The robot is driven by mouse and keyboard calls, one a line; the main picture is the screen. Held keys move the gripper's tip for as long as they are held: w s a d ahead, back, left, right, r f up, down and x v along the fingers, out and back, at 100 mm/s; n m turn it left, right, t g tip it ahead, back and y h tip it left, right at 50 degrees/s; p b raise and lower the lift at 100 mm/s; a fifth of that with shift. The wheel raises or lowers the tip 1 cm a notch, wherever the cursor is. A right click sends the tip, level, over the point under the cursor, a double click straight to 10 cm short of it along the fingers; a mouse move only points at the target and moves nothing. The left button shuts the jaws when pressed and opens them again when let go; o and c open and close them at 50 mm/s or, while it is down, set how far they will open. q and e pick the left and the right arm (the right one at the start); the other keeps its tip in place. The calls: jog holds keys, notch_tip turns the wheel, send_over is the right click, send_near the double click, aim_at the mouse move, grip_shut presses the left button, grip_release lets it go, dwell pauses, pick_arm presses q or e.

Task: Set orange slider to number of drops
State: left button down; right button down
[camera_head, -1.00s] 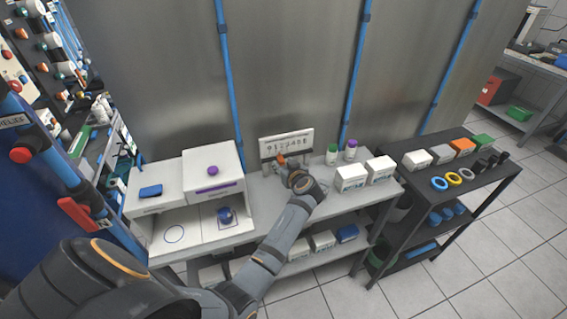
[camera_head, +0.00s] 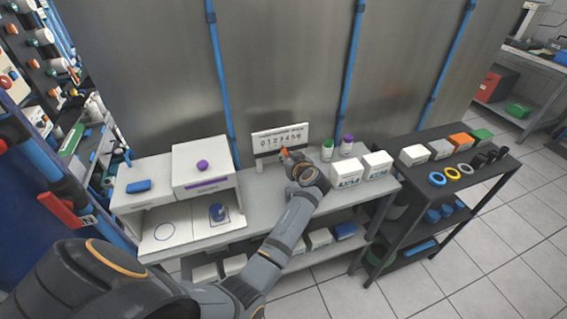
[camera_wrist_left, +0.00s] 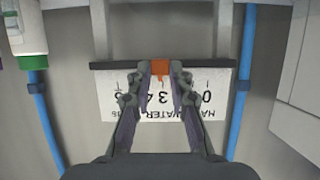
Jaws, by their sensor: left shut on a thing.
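The white scale panel (camera_head: 291,134) with a row of numbers from 0 upward stands on the bench against the metal wall. The orange slider (camera_head: 283,149) sits at its lower edge. My left gripper (camera_head: 287,156) is shut on the slider from the front. In the left wrist view the panel (camera_wrist_left: 207,84) appears upside down below a dark rail (camera_wrist_left: 110,66). There the orange slider (camera_wrist_left: 160,68) is between the fingertips (camera_wrist_left: 160,78), its pointer about at the 3. The fingers hide some numbers. My right gripper is out of view.
A white box unit (camera_head: 206,163) with a purple knob stands left of the panel. A green-capped bottle (camera_head: 327,150), a purple-capped bottle (camera_head: 346,146) and white boxes (camera_head: 346,171) stand close on the right. A black shelf (camera_head: 473,187) is further right.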

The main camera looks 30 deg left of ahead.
pick_arm(q)
jog(key=shift+w+d+f, duration=0.1)
jog(key=shift+w+d, duration=0.05)
jog(key=c, duration=1.5)
grip_release()
jog(key=shift+s+a, duration=0.25)
jog(key=shift+c, duration=0.2)
jog(key=o, duration=0.3)
jog(key=shift+s+a, duration=0.1)
jog(key=shift+o, duration=0.2)
send_near(288, 134)
jog(key=a+r, duration=0.1)
jog(key=a, duration=0.3)
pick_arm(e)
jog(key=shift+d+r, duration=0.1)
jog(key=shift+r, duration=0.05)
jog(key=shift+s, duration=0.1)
